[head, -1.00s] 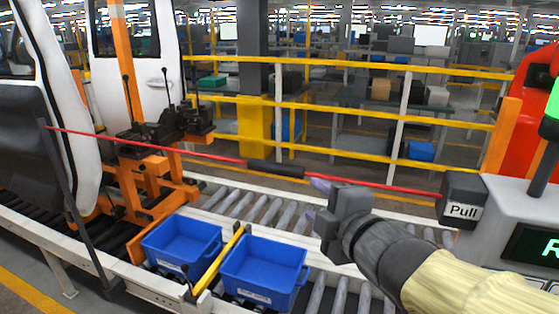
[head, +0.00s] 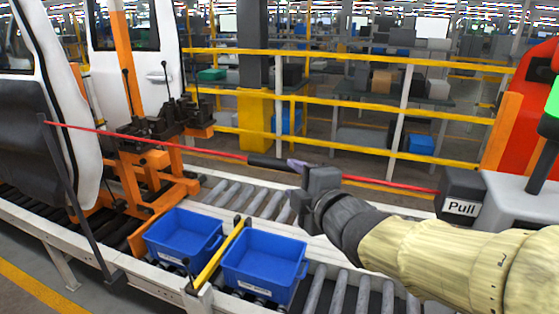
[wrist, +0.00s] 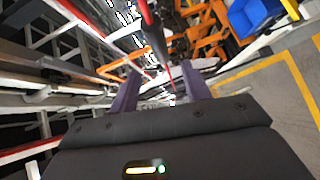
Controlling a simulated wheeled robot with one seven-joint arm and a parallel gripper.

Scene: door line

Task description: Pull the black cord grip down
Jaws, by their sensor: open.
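The black cord grip (head: 268,161) is a dark sleeve on a taut red cord (head: 150,140) that runs across the head view. The cord ends at a dark box labelled "Pull" (head: 462,190) on the right. My gripper (head: 296,182) is open and empty, at the right end of the grip. Its upper finger overlaps that end in the picture; I cannot tell whether they touch. In the wrist view a red and black line of the cord (wrist: 146,14) runs down between the two open fingers of my gripper (wrist: 159,75).
Two blue bins (head: 262,266) stand on the roller conveyor (head: 340,296) below. An orange fixture (head: 160,175) and a white vehicle door (head: 140,85) are on the left. Yellow rails (head: 330,104) run behind the cord. A grey console (head: 515,205) stands right.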

